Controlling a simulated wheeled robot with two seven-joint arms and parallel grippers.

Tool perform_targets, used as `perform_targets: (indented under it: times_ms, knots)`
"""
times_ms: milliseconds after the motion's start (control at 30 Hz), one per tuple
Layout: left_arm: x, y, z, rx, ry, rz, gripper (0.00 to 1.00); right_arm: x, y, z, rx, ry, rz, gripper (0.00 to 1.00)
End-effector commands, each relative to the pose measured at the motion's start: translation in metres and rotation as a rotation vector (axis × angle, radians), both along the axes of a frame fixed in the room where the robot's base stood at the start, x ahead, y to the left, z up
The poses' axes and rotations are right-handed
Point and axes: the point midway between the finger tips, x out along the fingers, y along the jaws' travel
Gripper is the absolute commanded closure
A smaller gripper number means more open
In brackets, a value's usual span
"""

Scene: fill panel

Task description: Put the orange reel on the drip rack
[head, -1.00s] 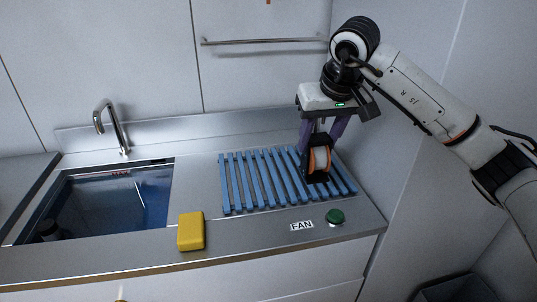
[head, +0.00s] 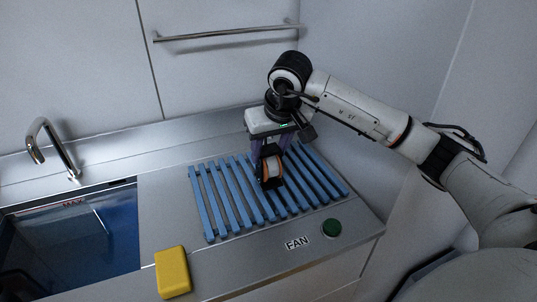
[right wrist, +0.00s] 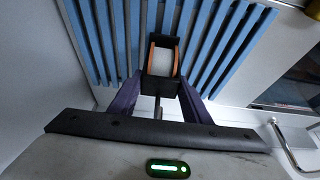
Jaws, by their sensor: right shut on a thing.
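The orange reel (head: 271,170), with orange flanges, a pale middle and a dark holder, is in my right gripper (head: 270,172). It is over the middle of the drip rack (head: 212,200), a row of blue slats on the steel counter. In the right wrist view the reel (right wrist: 163,56) sits between the fingertips of my right gripper (right wrist: 160,85), with the slats (right wrist: 217,50) behind it. I cannot tell whether the reel touches the slats. My left gripper is not in view.
A yellow sponge-like block (head: 173,271) lies on the counter at the front. A rail (head: 225,33) crosses the back wall.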

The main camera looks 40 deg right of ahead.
Motion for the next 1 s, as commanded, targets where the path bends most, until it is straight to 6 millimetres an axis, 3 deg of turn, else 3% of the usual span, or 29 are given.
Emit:
perform_targets:
  times_ms: [133,500,533,600,1000]
  knots:
    - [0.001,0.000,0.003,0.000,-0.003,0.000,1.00,0.000,0.000,-0.014,0.001,-0.002,-0.001,1.00]
    - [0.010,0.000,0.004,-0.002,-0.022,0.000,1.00,0.001,0.000,-0.019,0.000,-0.003,0.000,1.00]
    - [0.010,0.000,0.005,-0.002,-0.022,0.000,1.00,0.000,0.000,-0.018,0.000,-0.002,0.000,0.52]
    - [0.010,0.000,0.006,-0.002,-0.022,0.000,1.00,0.000,0.000,-0.018,0.001,-0.001,0.000,0.40]
    - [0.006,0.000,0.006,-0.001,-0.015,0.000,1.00,0.000,0.000,-0.012,0.000,-0.002,0.000,0.38]
